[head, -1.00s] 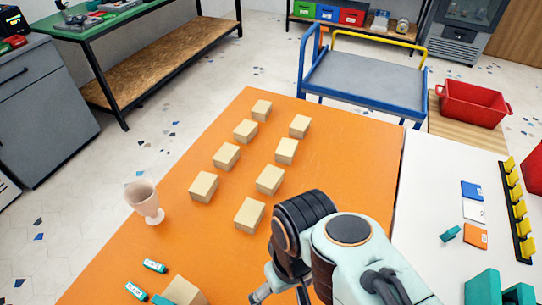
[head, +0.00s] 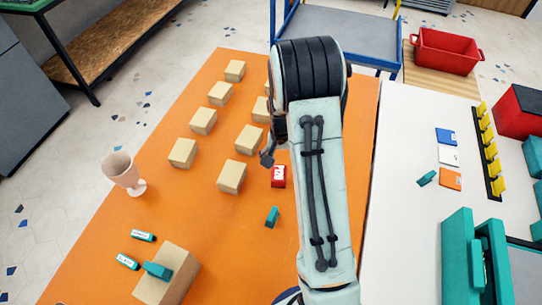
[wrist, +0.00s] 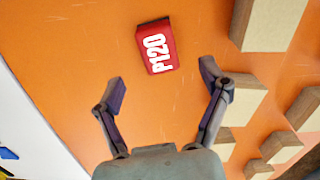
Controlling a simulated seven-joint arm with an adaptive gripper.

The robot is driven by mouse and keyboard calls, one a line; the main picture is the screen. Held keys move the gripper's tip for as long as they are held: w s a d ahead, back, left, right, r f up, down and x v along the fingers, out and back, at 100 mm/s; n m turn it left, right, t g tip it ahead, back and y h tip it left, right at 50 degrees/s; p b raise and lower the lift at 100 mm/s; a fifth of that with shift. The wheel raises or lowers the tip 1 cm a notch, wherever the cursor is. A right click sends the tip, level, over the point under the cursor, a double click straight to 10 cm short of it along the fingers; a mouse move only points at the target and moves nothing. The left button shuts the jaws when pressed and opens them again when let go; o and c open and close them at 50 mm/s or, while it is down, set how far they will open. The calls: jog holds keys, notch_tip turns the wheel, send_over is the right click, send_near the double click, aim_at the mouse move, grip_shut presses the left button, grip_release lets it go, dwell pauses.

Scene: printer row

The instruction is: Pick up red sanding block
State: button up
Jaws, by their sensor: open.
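The red sanding block (head: 278,176), marked P120 in white, lies on the orange table top (head: 85,255), just right of the wooden blocks and partly beside my arm in the head view. In the wrist view the red sanding block (wrist: 156,46) lies ahead of my open fingers, beyond the fingertips. My gripper (wrist: 162,80) is open and empty, its two fingers spread apart over the table. In the head view my arm hides most of the gripper; only one finger part shows left of the arm.
Several wooden blocks (head: 203,121) stand in rows left of the red block. A small teal piece (head: 272,216) lies nearer. A goblet (head: 122,173), teal labelled pieces (head: 143,236) and a larger wooden block (head: 166,273) are at the left. A white table (head: 400,200) adjoins at right.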

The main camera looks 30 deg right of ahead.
aim_at(279, 172)
notch_tip(279, 172, down, 6)
jog(key=shift+s+f, duration=0.1)
jog(key=shift+f, duration=0.15)
jog(key=c, duration=1.2)
